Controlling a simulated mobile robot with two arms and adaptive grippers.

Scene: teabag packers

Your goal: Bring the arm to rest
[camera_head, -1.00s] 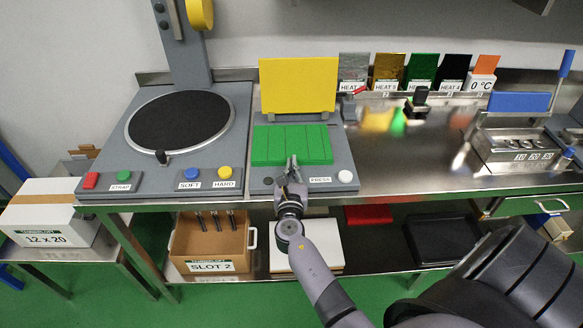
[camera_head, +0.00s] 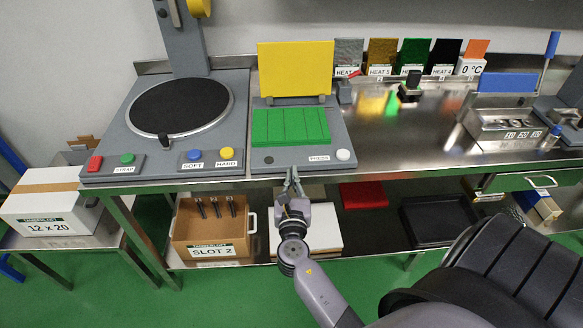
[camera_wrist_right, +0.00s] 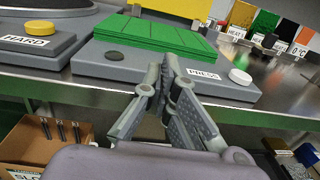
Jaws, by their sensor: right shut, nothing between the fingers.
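My right gripper (camera_head: 291,180) is shut and empty in the head view. It points at the front edge of the steel table, just in front of the press (camera_head: 297,148) with its green slab and raised yellow lid (camera_head: 295,68). In the right wrist view the fingers of the right gripper (camera_wrist_right: 167,68) meet near the press's front, left of the PRESS label and the white button (camera_wrist_right: 240,76). Nothing is between the fingers. My left gripper is not in view.
Left of the press stands a strapping machine with a round black plate (camera_head: 180,106). The lower shelf holds the SLOT 2 box (camera_head: 211,228) and a red tray (camera_head: 364,196). A metal container with a blue lid (camera_head: 506,82) stands at the right. The table's middle (camera_head: 400,135) is clear.

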